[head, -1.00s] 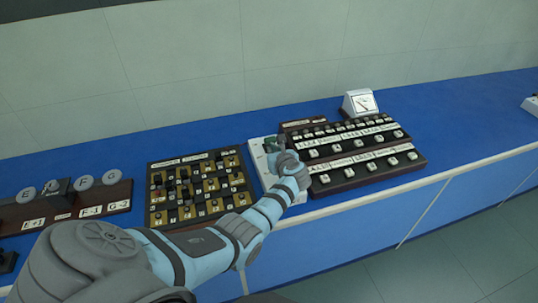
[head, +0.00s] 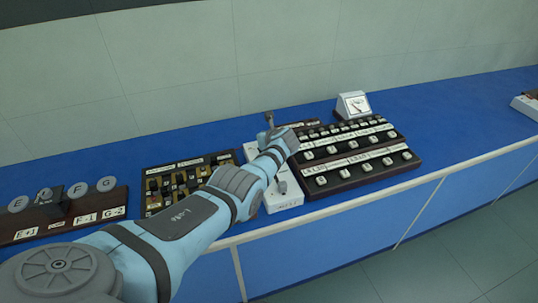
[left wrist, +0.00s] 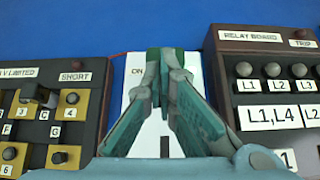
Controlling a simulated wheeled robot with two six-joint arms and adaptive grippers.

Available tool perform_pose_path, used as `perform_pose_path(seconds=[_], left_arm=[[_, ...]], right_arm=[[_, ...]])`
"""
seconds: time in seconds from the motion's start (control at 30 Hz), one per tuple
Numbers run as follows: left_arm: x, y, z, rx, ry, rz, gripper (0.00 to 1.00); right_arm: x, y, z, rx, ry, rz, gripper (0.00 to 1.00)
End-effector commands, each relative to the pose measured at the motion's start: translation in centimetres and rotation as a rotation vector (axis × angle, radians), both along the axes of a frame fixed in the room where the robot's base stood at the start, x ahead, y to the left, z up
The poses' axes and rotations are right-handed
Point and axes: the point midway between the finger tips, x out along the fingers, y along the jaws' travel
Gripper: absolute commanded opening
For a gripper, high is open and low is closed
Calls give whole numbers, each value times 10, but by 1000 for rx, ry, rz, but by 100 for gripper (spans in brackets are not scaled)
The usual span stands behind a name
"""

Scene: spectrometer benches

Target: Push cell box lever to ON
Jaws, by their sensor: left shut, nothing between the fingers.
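The cell box is a narrow white box (head: 287,200) on the blue bench, between a brass-block plug board and a relay board. In the left wrist view its white top (left wrist: 132,143) carries an ON label (left wrist: 137,70) near the far end and a dark slot mark (left wrist: 166,147) lower down. My left gripper (head: 269,117) is shut and empty, over the box's far end. In the left wrist view its fingers (left wrist: 163,60) hide the middle of the box, beside the ON label. I cannot make out the lever clearly or tell whether the fingers touch it. My right gripper is not in view.
The plug board (head: 183,178) stands close on the left. The relay board (head: 362,176) stands close on the right, with a white meter (head: 353,105) behind it. A dark board with round knobs (head: 75,215) is farther left. The wall is behind the bench.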

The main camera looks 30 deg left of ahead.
Motion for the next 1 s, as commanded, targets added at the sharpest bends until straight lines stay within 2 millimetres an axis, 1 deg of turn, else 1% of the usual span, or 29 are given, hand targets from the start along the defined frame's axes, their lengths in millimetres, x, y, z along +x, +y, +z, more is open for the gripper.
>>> perform_pose_path(seconds=[0.2,0.43,1.0], left_arm=[[2,7,3,0,0,-2,0],[2,9,3,-1,1,-4,0],[3,10,4,0,-1,-4,0]], right_arm=[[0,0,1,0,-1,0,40],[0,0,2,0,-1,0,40],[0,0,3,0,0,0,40]])
